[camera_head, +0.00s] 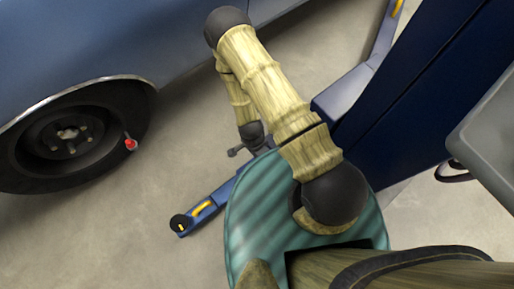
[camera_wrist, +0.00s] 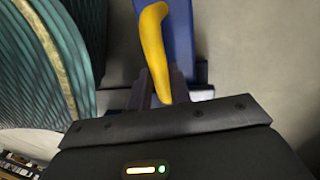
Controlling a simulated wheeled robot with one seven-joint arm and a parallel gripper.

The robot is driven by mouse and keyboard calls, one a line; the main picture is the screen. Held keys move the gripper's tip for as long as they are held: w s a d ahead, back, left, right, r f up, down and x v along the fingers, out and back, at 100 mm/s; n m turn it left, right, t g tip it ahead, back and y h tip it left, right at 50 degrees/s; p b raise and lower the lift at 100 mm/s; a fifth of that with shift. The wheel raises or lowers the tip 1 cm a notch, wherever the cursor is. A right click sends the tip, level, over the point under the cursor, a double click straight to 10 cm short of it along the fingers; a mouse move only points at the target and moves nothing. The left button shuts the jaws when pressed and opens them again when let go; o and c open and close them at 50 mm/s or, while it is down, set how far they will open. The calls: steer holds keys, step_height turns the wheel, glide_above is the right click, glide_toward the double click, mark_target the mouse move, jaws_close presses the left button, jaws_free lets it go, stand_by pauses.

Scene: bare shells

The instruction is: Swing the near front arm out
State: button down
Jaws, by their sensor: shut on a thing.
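The near front arm (camera_head: 212,206) of the lift is a blue bar low over the floor, with a round black pad (camera_head: 180,222) at its outer end and a yellow strip near that end. My gripper (camera_wrist: 160,88) is shut on a curved yellow handle (camera_wrist: 153,40) in the wrist view, with the blue arm (camera_wrist: 180,25) right behind it. In the head view my gripper (camera_head: 248,150) is low beside the blue arm, below my wrist. My own body hides the arm's inner part, and the grip itself is not clear there.
A blue car (camera_head: 120,45) stands at upper left, its front wheel (camera_head: 70,135) left of the arm's pad. A dark blue lift post (camera_head: 420,85) rises at right. Another blue arm (camera_head: 383,40) extends behind it. A grey panel (camera_head: 490,135) is at far right. Floor between wheel and pad is clear.

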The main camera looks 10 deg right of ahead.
steer(key=c, duration=1.3)
jaws_free()
steer(key=shift+s, duration=0.6)
steer(key=shift+w, duration=0.2)
step_height(320, 180, up, 17)
steer(key=w+a+p, duration=0.1)
steer(key=w+p, duration=0.2)
steer(key=p, duration=0.3)
steer(key=shift+a, duration=0.4)
